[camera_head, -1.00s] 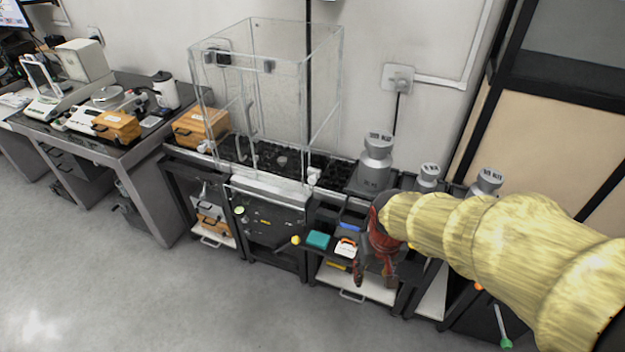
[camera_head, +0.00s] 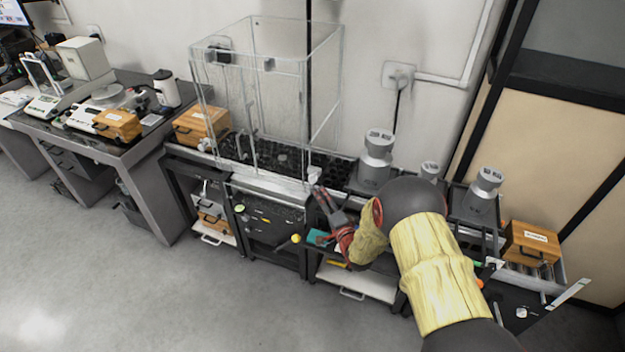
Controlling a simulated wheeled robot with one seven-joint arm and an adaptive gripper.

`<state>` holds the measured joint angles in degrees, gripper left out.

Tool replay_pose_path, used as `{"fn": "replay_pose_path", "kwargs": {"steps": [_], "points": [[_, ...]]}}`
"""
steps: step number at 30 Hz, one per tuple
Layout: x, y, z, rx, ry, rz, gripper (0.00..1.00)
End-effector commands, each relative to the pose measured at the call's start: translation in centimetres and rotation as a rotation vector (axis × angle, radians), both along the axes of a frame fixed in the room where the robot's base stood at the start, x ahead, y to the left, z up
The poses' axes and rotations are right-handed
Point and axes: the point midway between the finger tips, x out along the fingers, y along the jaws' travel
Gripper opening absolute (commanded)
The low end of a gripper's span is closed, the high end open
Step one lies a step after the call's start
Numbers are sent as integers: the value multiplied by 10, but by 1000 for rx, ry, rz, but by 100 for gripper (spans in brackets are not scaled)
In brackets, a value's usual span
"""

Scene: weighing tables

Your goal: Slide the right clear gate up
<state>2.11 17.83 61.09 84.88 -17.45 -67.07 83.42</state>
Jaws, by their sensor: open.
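The clear box-shaped enclosure (camera_head: 306,62) stands on the dark bench in the middle of the head view. Its transparent panes overlap, so the exact edges of the right clear gate (camera_head: 283,115) are hard to make out. A thin upright bar or handle shows near the middle of the front. The lower edge of the front looks down near the bench top. My gripper (camera_head: 326,191) is open and empty, by the lower right front corner of the enclosure, fingers pointing up and left. I cannot tell whether it touches the enclosure.
Grey metal weights (camera_head: 375,160) stand right of the enclosure, with a wooden case (camera_head: 531,243) further right. Another wooden case (camera_head: 201,124) sits at its left. Shelves below hold small items, including a teal box (camera_head: 317,236) partly behind my gripper. The floor in front is clear.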

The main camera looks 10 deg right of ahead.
Motion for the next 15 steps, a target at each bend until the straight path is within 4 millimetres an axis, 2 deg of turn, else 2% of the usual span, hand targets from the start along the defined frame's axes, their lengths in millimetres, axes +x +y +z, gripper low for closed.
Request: {"fn": "replay_pose_path", "kwargs": {"steps": [1, 4, 10, 15], "points": [[0, 3, 13, 65, -36, 3, 42], [0, 5, 32, 174, -82, 7, 42], [9, 8, 35, 229, -78, 5, 42], [32, 14, 33, 228, -76, 5, 42]]}}
